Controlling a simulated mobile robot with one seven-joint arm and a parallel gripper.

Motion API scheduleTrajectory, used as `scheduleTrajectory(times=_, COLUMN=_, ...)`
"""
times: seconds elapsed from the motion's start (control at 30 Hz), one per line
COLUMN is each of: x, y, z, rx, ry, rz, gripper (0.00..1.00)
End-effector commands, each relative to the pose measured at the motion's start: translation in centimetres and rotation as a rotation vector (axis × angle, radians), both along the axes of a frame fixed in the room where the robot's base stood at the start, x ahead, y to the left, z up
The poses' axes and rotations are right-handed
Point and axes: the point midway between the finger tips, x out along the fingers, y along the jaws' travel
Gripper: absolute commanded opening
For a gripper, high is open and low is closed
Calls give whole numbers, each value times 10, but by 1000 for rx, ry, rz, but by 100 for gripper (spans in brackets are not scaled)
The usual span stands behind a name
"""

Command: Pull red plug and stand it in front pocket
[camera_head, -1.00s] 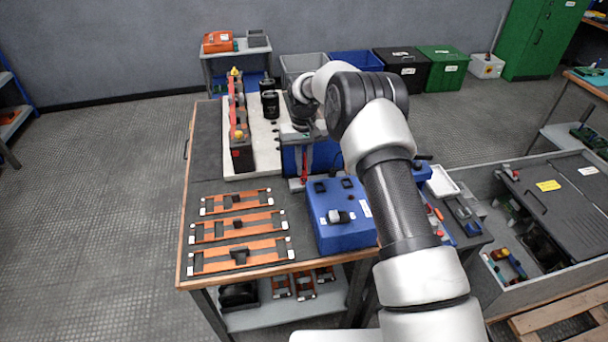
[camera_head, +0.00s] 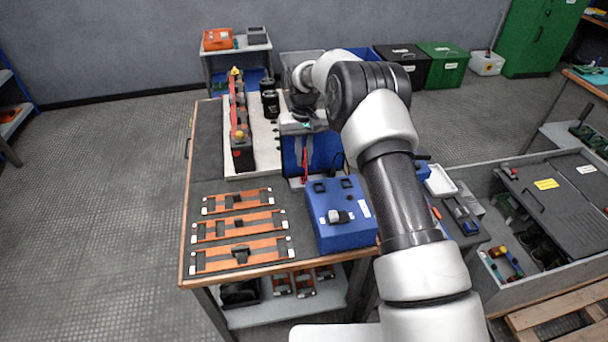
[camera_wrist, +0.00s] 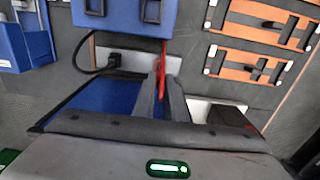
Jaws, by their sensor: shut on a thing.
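My gripper (camera_wrist: 161,72) points down with its dark fingers close together. It is shut on the slim red plug (camera_wrist: 163,62), whose red part shows between and beyond the fingertips. In the head view the red plug (camera_head: 305,160) hangs upright below my wrist, in front of a blue unit (camera_head: 325,152). In the wrist view a pale plate (camera_wrist: 138,62) lies by the fingertips, with a black connector and cable on it. I cannot tell whether the plug's lower end touches anything. I cannot pick out the front pocket for certain.
A blue box (camera_head: 341,232) with black fittings stands close in front. Several orange-and-black frames (camera_head: 240,226) lie at the table's left. A black unit with red bars (camera_head: 241,150) stands behind them. Some bare grey table lies between frames and blue box.

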Motion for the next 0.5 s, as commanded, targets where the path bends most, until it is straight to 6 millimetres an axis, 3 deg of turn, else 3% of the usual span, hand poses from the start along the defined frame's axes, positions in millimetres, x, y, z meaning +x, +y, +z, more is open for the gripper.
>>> scheduleTrajectory(times=0.5, x=0, y=0, z=12, rx=0, ry=0, rz=0, gripper=0)
